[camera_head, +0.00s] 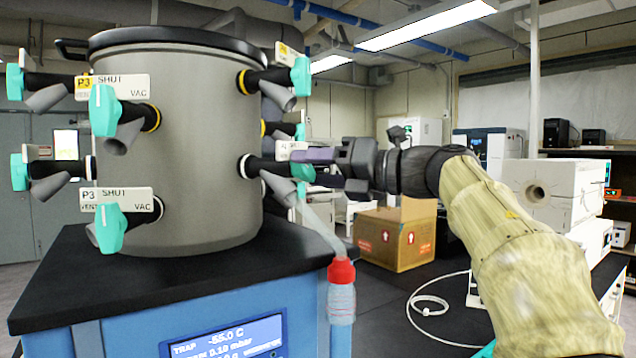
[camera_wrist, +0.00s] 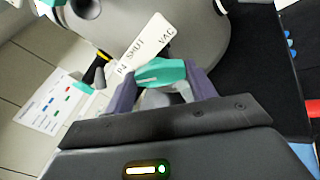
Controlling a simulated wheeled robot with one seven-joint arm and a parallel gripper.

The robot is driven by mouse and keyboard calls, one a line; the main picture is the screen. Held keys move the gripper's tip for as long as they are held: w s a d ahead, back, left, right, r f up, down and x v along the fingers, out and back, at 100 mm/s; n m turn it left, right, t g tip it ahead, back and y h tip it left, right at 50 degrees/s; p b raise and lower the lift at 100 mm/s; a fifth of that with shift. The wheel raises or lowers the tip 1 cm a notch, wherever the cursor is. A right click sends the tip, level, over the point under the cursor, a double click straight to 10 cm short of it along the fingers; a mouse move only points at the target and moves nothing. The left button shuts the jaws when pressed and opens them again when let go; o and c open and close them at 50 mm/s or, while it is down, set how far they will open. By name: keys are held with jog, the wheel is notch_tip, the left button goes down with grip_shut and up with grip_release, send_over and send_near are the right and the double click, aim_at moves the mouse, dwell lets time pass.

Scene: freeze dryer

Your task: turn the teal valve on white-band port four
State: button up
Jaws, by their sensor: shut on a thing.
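The grey steel drum (camera_head: 195,150) carries several ports with teal valves and white SHUT/VAC plates. On its right side, a lower port has a white band (camera_head: 244,166) and a teal valve (camera_head: 303,172), mostly hidden by my fingers. In the wrist view, this teal valve (camera_wrist: 160,72) lies between my purple fingers, below a plate reading P4 SHUT VAC (camera_wrist: 146,46). My gripper (camera_head: 305,166) is shut on the valve's handle; it also shows in the wrist view (camera_wrist: 158,80).
A yellow-banded port with a teal valve (camera_head: 301,76) sits directly above. A clear hose runs down to a red-capped flask (camera_head: 341,292) hanging beside the blue cabinet (camera_head: 230,325). Other teal valves (camera_head: 104,110) stick out at the left. A cardboard box (camera_head: 396,237) stands behind.

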jog(key=shift+f+n, duration=0.2)
jog(key=shift+n, duration=0.3)
jog(key=o, duration=1)
jog(key=shift+r, duration=0.1)
jog(key=shift+d, duration=0.15)
jog(key=b+v, duration=0.1)
jog(key=v, duration=1.6)
jog(key=shift+s+d+b, duration=0.1)
jog(key=shift+b, duration=0.25)
